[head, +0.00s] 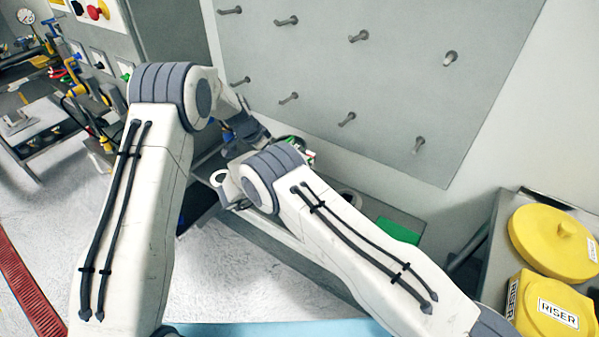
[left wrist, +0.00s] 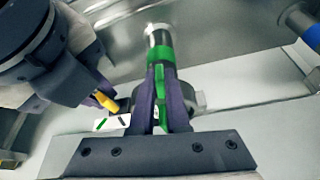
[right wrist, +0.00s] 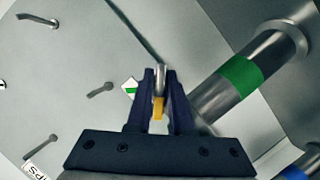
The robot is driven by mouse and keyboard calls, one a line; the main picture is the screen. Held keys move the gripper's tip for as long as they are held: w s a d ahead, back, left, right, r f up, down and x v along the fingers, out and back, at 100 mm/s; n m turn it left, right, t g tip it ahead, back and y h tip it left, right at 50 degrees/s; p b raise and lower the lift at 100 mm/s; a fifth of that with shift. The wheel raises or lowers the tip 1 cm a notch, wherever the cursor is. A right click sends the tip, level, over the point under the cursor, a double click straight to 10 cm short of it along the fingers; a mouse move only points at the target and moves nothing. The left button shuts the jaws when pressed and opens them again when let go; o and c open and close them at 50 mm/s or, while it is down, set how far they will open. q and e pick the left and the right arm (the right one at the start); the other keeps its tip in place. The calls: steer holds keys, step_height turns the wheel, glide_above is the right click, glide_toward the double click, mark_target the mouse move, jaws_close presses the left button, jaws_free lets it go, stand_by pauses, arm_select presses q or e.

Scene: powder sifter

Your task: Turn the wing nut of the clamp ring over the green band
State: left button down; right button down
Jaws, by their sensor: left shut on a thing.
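The yellow wing nut (right wrist: 158,107) lies between the fingers of my right gripper (right wrist: 160,78); whether they press on it is unclear. It also shows at that gripper's tip in the left wrist view (left wrist: 107,101). A white tag with a green stripe (left wrist: 112,122) is beside it. My left gripper (left wrist: 162,75) is shut on the grey clamp ring (left wrist: 202,101), which shows on both sides of the fingers. The green band (right wrist: 240,75) is on a steel pipe; it also shows beyond the left fingers (left wrist: 166,54).
A grey peg board (head: 350,70) stands behind. A blue-banded pipe (left wrist: 312,32) is at the right of the left wrist view. Yellow RISER containers (head: 552,243) stand at the right. A cluttered bench (head: 50,130) is at the left. My two wrists are close together.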

steer(key=shift+m, duration=0.3)
steer(key=m+y, duration=0.1)
steer(key=m, duration=0.1)
steer(key=shift+a+m+t+y, duration=0.1)
steer(key=shift+m+t+y, duration=0.2)
steer(key=shift+y, duration=0.1)
steer(key=m+t+y, duration=0.1)
steer(key=m, duration=0.2)
steer(key=shift+w+y, duration=0.1)
steer(key=shift+y, duration=0.3)
steer(key=m+t+y, duration=0.1)
steer(key=m, duration=0.2)
steer(key=shift+a+t+y, duration=0.1)
steer(key=shift+t+y, duration=0.2)
steer(key=shift+y, duration=0.1)
steer(key=shift+w+m+t+y, duration=0.15)
steer(key=shift+m+t+y, duration=0.25)
steer(key=shift+m+t, duration=0.7)
steer(key=shift+a+m+g, duration=0.1)
steer(key=shift+m+g, duration=0.2)
steer(key=shift+m, duration=0.1)
steer(key=c, duration=0.9)
jaws_free()
steer(key=shift+c, duration=0.2)
